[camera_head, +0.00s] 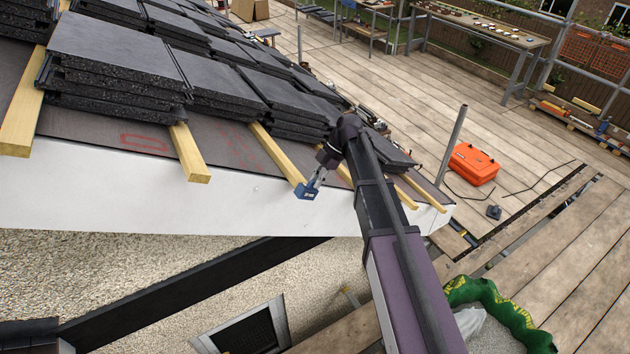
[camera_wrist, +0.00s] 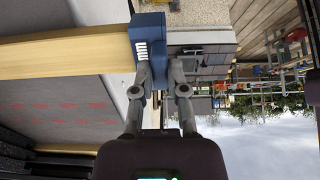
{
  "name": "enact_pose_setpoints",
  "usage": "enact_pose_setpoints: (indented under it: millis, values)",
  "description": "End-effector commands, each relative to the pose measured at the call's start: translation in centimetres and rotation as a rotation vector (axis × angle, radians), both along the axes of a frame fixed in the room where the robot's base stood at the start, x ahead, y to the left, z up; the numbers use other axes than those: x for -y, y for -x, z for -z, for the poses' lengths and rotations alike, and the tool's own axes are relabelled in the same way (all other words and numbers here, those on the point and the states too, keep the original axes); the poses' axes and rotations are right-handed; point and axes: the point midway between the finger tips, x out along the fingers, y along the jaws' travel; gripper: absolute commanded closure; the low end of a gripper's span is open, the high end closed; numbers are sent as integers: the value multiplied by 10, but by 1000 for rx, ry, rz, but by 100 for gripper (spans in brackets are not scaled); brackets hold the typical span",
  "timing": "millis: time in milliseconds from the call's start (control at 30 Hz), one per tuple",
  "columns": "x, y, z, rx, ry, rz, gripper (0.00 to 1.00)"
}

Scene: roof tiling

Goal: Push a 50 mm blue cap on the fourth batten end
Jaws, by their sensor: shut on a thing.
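A blue cap (camera_head: 307,192) is held at the fingertips of my gripper (camera_head: 317,180), at the lower end of a wooden batten (camera_head: 270,150), the third from the left in the head view. In the wrist view the blue cap (camera_wrist: 148,38) with white lettering sits between the fingertips of my gripper (camera_wrist: 158,78). There it meets the right end of the pale batten (camera_wrist: 70,56). The cap hides the batten's end face, so I cannot tell how far it is on. The two battens to the left, one (camera_head: 192,158) and another (camera_head: 20,115), show bare ends.
Stacks of dark tiles (camera_head: 115,55) lie on the roof above the white fascia (camera_head: 110,190). Further battens (camera_head: 407,197) stick out to the right, partly behind my arm. An orange case (camera_head: 473,164) stands on the plank deck (camera_head: 400,90). Air below the eaves is open.

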Motion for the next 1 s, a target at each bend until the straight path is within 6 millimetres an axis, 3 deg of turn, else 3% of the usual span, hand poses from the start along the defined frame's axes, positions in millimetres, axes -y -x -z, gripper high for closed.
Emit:
enact_pose_setpoints:
  millis: [233, 267, 300, 400, 1000]
  values:
    - [0, 0, 0, 0, 0, 0, 100]
    - [0, 0, 0, 0, 0, 0, 76]
    - [0, 0, 0, 0, 0, 0, 64]
    - [0, 0, 0, 0, 0, 0, 42]
    - [2, -1, 2, -1, 4, 10, 42]
